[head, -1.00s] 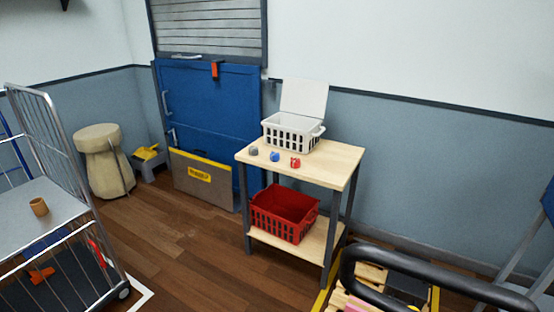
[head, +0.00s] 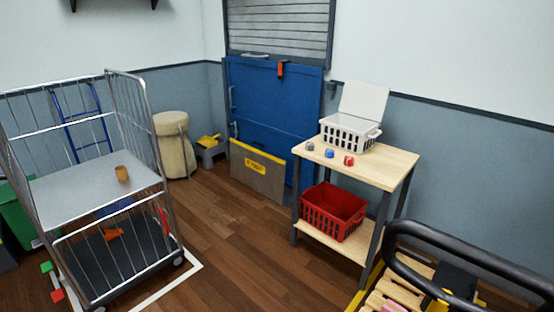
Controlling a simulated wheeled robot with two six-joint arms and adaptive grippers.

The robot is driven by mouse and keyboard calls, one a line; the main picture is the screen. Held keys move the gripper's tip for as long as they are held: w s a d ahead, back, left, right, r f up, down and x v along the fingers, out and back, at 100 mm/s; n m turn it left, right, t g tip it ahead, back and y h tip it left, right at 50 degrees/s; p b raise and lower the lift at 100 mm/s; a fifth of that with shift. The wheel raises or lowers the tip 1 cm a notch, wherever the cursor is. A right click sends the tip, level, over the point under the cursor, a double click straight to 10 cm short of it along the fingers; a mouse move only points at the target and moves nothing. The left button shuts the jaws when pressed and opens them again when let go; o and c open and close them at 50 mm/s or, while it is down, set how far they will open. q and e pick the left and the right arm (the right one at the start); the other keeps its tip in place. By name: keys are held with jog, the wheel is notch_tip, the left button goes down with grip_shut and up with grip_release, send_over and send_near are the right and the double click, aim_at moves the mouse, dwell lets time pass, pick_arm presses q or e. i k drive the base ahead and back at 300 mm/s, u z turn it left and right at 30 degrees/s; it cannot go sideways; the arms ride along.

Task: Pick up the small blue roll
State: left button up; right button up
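The small blue roll (head: 329,153) lies on the wooden top of a small two-level table (head: 385,168). It sits between a grey roll (head: 310,146) on its left and a red roll (head: 349,160) on its right. All three are near the table's front left edge, in front of a white basket (head: 347,135) with its lid raised. Neither of my grippers is in view.
A red basket (head: 333,211) stands on the table's lower shelf. A wire cage trolley (head: 85,199) with a brown cup (head: 122,173) is at left. A black-railed cart (head: 430,275) is at lower right. Wooden floor (head: 230,250) between them is clear.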

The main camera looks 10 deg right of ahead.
aim_at(330, 154)
jog(key=u, duration=0.45)
jog(key=i, duration=1.65)
jog(key=z, duration=1.4)
jog(key=i, duration=0.8)
jog(key=z, duration=0.85)
